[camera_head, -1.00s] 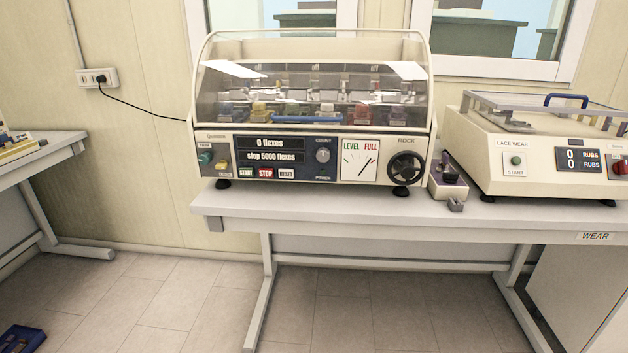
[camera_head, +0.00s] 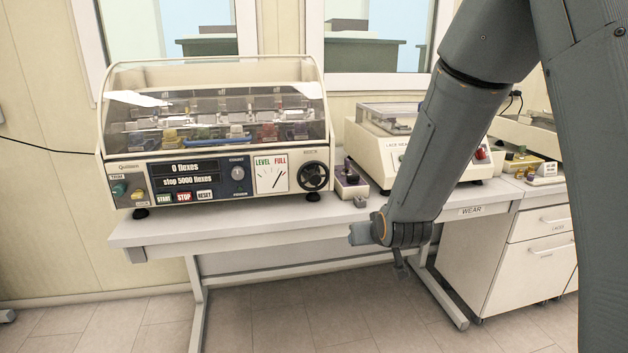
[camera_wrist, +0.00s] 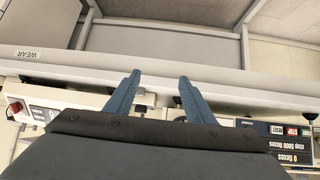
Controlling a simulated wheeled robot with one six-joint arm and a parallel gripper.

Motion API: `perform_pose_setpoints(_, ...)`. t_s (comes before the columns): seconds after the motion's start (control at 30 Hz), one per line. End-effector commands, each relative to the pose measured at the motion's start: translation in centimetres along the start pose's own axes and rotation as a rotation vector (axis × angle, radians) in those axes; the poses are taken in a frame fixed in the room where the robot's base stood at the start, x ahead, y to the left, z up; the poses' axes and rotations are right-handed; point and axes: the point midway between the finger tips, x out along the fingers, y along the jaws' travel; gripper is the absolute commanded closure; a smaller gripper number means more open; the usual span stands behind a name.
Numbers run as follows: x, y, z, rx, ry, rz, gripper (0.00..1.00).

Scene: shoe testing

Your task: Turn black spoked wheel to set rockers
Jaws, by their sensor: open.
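The black spoked wheel (camera_head: 314,177) is on the right end of the flexing machine's (camera_head: 215,130) front panel, under the word ROCK. The wheel is not clear in the wrist view.
A small purple-topped box (camera_head: 349,181) stands on the table (camera_head: 240,217) just right of the wheel. The lace wear machine (camera_head: 385,145) is behind my arm. A drawer cabinet (camera_head: 535,245) stands at the right. The table strip before the flexing machine is clear.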

Motion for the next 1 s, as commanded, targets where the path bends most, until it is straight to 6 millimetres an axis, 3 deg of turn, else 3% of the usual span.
perform_pose_setpoints(0.1,2.6,-3.2,-4.7,-0.035,0.218,-0.029,0.51)
perform_pose_setpoints(0.3,3.6,-7.5,-10.2,-0.063,0.524,-0.064,0.51)
perform_pose_setpoints(0.5,3.2,-9.6,-12.3,-0.071,0.676,-0.081,0.51)
perform_pose_setpoints(0.63,3.6,-9.9,-13.2,-0.072,0.701,-0.083,0.51)
perform_pose_setpoints(1.0,7.6,-10.4,-16.6,-0.071,0.700,-0.082,0.51)
